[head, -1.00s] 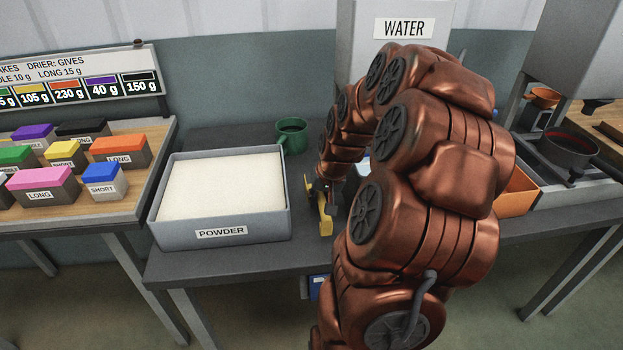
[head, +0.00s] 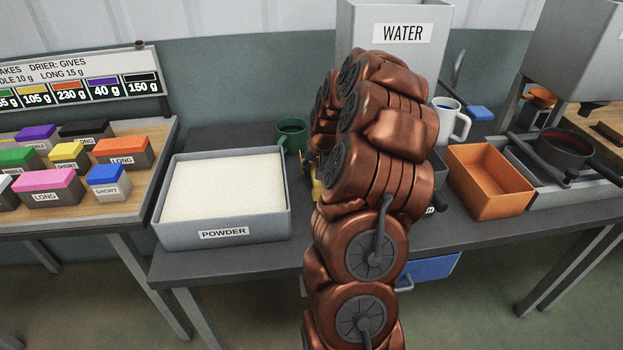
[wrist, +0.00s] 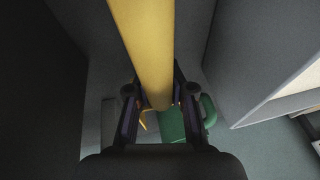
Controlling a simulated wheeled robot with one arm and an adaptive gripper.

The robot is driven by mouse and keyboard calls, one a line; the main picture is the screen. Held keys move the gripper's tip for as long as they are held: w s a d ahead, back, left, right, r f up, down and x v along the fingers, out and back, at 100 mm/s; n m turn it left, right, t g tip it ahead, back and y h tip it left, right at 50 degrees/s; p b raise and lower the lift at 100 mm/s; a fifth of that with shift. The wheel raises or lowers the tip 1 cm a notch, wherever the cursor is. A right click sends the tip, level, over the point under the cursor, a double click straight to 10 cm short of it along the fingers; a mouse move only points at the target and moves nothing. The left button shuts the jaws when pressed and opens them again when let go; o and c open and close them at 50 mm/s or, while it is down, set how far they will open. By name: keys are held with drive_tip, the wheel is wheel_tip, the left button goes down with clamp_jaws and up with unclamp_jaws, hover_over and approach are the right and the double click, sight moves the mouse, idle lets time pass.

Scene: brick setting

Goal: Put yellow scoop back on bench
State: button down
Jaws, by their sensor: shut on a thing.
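The yellow scoop (wrist: 145,45) runs from the top of the wrist view down between the fingers. My gripper (wrist: 152,105) is shut on it. In the head view only a small yellow part of the scoop (head: 317,187) shows to the left of my arm, right of the powder bin. My arm hides most of the gripper there. The dark bench (head: 235,262) lies below and around it. I cannot tell whether the scoop touches the bench top.
The grey powder bin (head: 222,233) stands to the left, with a green mug (head: 291,136) behind. The water container (head: 390,18) is at the back. A white mug (head: 448,121) and an orange bin (head: 490,182) stand to the right. Little bare bench shows near the scoop.

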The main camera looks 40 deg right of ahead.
sight(309, 186)
drive_tip(key=shift+f+p, duration=0.65)
drive_tip(key=shift+f, duration=1.05)
drive_tip(key=shift+f, duration=0.1)
drive_tip(key=shift+f+b, duration=0.15)
drive_tip(key=shift+b, duration=0.15)
drive_tip(key=c, duration=1)
unclamp_jaws()
